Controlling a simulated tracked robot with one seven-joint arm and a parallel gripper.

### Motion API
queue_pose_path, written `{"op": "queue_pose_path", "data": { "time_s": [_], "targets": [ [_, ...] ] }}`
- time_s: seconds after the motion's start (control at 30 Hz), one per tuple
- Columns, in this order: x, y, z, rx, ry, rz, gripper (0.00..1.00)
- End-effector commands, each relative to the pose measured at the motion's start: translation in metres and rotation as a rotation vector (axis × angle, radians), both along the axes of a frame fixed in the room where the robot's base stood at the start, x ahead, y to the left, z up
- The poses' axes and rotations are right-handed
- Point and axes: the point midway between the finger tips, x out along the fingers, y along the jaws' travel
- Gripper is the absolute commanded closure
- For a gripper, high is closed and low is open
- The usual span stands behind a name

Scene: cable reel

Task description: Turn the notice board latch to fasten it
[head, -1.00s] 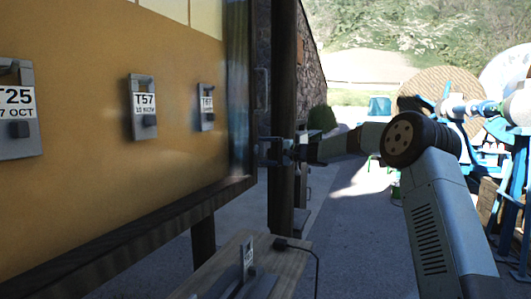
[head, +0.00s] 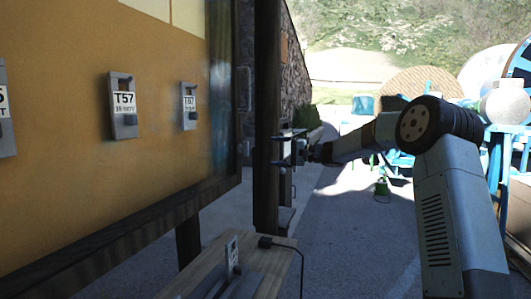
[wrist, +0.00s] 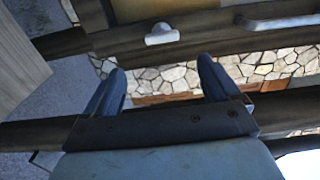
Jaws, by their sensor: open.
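The notice board (head: 60,170) stands at the left in the head view, with a dark frame. In the wrist view a small pale latch (wrist: 162,34) sits on a dark frame bar, ahead of the space between my fingertips. It also shows small at the board's right side in the head view (head: 245,148). My gripper (head: 277,152) is open and empty, to the right of the board by the dark post. In the wrist view its blue fingers (wrist: 162,75) are spread apart, short of the latch and not touching it.
A pale bar handle (wrist: 285,20) is to the right of the latch in the wrist view. A dark post (head: 267,110) stands close to my gripper. A wooden shelf (head: 285,250) is low in front. Paved ground (head: 350,240) is open below my arm.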

Motion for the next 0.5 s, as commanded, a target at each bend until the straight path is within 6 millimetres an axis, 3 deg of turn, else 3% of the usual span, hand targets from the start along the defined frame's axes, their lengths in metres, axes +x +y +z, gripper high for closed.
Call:
{"op": "queue_pose_path", "data": {
  "time_s": [0.2, 0.5],
  "targets": [
    [-0.007, -0.020, 0.000, 0.000, 0.000, 0.000, 0.11],
    [-0.008, -0.023, 0.000, 0.000, 0.000, 0.000, 0.11]
  ]
}}
